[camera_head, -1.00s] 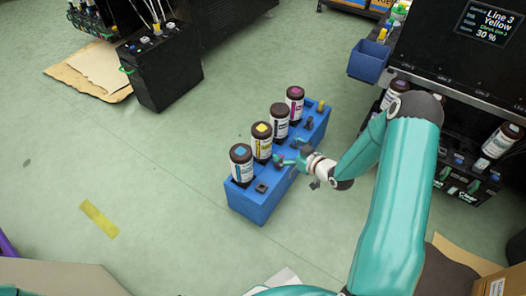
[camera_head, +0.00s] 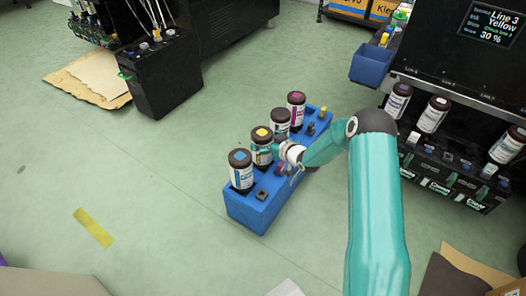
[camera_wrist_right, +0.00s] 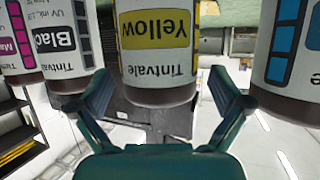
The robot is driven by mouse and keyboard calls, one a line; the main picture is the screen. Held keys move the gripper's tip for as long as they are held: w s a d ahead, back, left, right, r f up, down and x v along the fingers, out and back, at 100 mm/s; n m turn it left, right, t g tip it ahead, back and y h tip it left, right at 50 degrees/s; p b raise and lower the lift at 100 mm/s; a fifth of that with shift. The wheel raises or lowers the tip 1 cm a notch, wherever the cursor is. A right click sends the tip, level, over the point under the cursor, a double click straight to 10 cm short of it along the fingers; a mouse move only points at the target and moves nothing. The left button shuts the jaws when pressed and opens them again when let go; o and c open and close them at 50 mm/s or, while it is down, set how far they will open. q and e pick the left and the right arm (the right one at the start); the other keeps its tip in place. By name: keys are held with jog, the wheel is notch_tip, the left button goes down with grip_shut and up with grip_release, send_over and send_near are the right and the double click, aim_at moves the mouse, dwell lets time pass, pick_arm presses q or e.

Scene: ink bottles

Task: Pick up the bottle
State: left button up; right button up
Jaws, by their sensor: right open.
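Several dark-capped bottles stand in a row in a blue rack (camera_head: 248,212) on the floor. They carry cyan (camera_head: 241,172), yellow (camera_head: 261,147), black (camera_head: 280,122) and magenta (camera_head: 296,110) marks. My right gripper (camera_wrist_right: 165,92) is open, with one finger on each side of the yellow bottle, which shows in the right wrist view (camera_wrist_right: 157,45) with upside-down lettering. My left gripper is not in view.
A black machine (camera_head: 440,50) with a screen and more bottles (camera_head: 432,115) stands at the right. A black container (camera_head: 160,75) stands at the upper left beside cardboard (camera_head: 85,80).

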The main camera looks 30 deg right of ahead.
jog(key=shift+b+x, duration=0.4)
jog(key=shift+x, duration=1.05)
jog(key=shift+d, duration=0.1)
jog(key=c, duration=1.7)
